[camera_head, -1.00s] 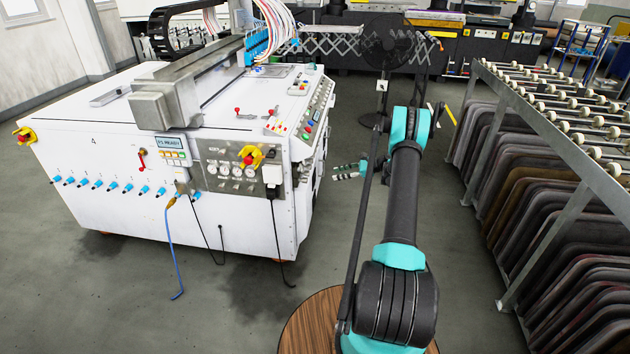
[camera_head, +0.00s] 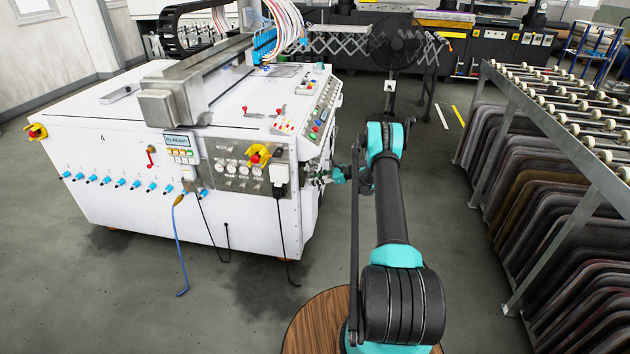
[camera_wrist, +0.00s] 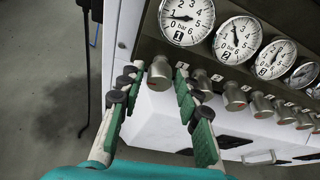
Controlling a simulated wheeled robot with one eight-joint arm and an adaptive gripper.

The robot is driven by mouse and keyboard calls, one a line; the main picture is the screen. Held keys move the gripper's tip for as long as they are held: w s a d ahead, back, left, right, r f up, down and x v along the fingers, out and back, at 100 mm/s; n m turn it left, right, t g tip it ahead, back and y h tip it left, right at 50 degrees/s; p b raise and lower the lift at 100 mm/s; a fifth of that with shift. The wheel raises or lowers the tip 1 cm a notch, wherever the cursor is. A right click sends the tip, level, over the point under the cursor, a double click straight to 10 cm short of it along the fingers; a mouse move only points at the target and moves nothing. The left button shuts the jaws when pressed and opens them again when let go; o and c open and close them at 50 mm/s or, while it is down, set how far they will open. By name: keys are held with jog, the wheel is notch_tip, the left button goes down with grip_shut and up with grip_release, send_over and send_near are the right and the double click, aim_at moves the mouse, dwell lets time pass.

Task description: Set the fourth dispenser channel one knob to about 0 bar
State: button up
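In the wrist view, the channel one knob (camera_wrist: 158,74) is a silver cylinder with a red mark on its end. It sits below the round gauge marked 1 (camera_wrist: 186,18), whose needle points left, near the low end of the scale. My gripper (camera_wrist: 160,90) is open, its green-padded fingers on either side of this knob with small gaps visible; contact is not clear. In the head view, my gripper (camera_head: 324,177) is at the right side of the white machine (camera_head: 130,212), which bears a 4 on its front. The knob cannot be made out there.
More gauges, such as the one marked 2 (camera_wrist: 237,40), and a row of similar knobs (camera_wrist: 235,96) continue to the right, close to my right finger. A rack of dark mats (camera_head: 535,180) stands at the right.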

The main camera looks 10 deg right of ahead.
jog(key=shift+a, duration=0.1)
grip_shut()
dwell(0.4)
jog(key=shift+s+f+n+t, duration=0.15)
jog(key=shift+n+t, duration=0.65)
jog(key=shift+n, duration=0.4)
jog(key=shift+s+n+t, duration=0.1)
jog(key=shift+n+t, duration=0.7)
jog(key=shift+n, duration=0.4)
grip_release()
